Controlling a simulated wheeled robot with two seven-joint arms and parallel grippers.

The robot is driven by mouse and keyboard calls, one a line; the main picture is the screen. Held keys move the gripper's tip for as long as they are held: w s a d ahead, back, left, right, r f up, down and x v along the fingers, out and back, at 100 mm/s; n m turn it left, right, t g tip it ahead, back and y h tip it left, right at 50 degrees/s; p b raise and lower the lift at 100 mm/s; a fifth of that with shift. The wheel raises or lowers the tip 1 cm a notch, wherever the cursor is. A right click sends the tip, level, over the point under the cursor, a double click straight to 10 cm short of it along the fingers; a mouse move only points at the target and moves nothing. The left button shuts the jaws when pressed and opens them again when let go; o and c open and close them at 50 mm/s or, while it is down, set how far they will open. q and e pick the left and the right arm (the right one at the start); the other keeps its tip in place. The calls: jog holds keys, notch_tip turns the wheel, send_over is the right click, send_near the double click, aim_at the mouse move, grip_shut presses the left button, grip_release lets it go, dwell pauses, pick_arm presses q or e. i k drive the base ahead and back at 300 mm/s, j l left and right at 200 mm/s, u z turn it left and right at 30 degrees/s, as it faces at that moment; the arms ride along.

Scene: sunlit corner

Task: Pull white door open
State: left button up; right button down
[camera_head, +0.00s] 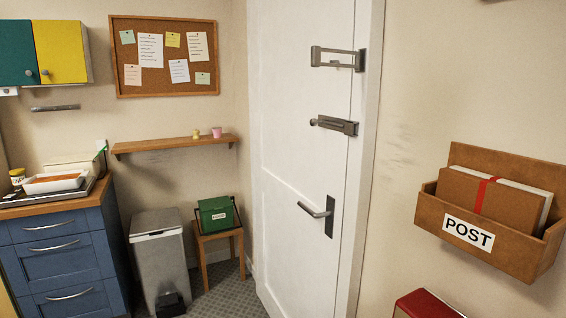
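The white door (290,150) stands in the middle of the head view, in a white frame (364,180). It looks closed against the frame. A metal lever handle (318,210) on a dark plate sits low near the door's right edge. Above it is a metal bolt-like fitting (335,125) with a round knob at its left end. Higher up is a metal bar-shaped latch (338,58) that reaches to the frame. I cannot tell whether these two fittings are fastened. Neither of my grippers is in view.
A brown post box (490,210) with a parcel hangs on the right wall, above a red object (426,304). Left of the door are a small stool (221,240) with a green box (216,215), a grey bin (160,262) and a blue cabinet (62,250).

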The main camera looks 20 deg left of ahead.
aim_at(299, 254)
jog(key=i+j, duration=0.35)
jog(key=i+j+z, duration=0.15)
jog(key=i+j, duration=0.15)
jog(key=j, duration=0.25)
